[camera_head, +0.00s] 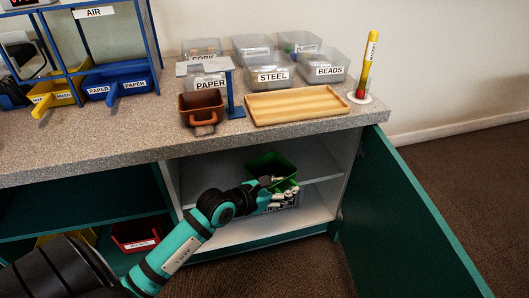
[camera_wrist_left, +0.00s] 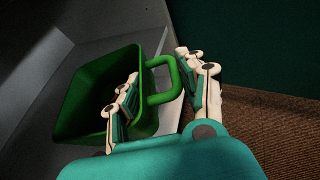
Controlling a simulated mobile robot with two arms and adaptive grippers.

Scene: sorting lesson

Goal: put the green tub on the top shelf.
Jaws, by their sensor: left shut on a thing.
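The green tub (camera_head: 262,164) is in the mouth of the open cupboard under the counter, near the height of the inner shelf (camera_head: 315,168). I cannot tell whether it touches the shelf. My left gripper (camera_head: 284,187) is shut on the tub at its handle side. In the left wrist view the tub (camera_wrist_left: 75,100) looks empty where I can see into it, though its inside is dark. One finger is inside its rim and the other is outside, past the handle (camera_wrist_left: 178,80). My right gripper is in neither view.
The cupboard's green door (camera_head: 410,215) stands open at the right. A labelled bin (camera_head: 288,203), partly hidden, is below the tub. A red bin (camera_head: 135,235) is in the left compartment. The counter holds clear bins, a brown tub (camera_head: 202,106) and a wooden tray (camera_head: 297,104).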

